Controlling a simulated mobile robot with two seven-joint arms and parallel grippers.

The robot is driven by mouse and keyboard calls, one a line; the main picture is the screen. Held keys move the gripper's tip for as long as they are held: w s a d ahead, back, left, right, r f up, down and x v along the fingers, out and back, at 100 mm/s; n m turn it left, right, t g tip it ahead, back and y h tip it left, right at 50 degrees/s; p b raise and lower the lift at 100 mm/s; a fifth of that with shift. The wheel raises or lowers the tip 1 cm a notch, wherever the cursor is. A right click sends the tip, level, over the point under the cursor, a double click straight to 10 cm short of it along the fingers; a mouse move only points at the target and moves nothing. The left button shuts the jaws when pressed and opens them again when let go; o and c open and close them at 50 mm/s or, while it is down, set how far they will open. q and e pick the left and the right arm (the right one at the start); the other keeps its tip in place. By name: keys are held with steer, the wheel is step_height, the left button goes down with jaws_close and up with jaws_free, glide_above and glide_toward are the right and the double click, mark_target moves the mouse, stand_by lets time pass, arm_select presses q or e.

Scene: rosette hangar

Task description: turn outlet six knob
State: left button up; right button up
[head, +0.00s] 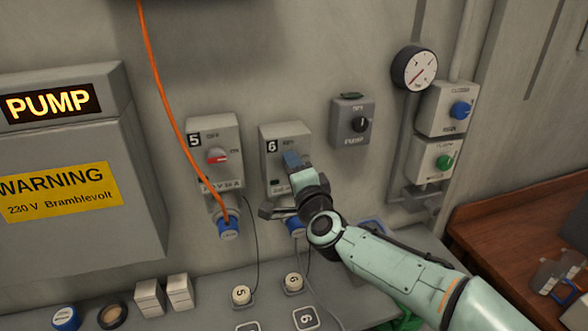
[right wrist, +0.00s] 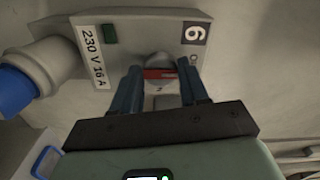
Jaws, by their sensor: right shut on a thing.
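Outlet six (head: 272,138) is a grey wall box marked 6, right of outlet five. Its knob is hidden behind my right gripper (head: 291,160) in the head view. In the right wrist view the box (right wrist: 225,30) appears turned on its side, and its knob (right wrist: 158,73), grey with a red stripe, sits between the two blue fingers. My right gripper (right wrist: 158,92) is shut on this knob. A blue plug (head: 295,226) is at the bottom of outlet six, partly covered by my arm. My left gripper is in neither view.
Outlet five (head: 213,135) with a red-striped knob and an orange cable is to the left. A PUMP switch box (head: 352,122), a gauge (head: 414,68) and boxes with blue (head: 460,110) and green knobs (head: 444,161) are to the right. Small items stand on the ledge below.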

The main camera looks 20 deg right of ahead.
steer(key=o, duration=1.1)
steer(key=shift+c, duration=0.2)
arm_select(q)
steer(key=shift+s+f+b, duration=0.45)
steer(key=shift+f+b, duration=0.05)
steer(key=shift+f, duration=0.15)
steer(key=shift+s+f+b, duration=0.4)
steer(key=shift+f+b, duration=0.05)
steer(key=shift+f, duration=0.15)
arm_select(e)
steer(key=s, duration=1.3)
steer(key=shift+s+d, duration=0.2)
steer(key=shift+d, duration=0.05)
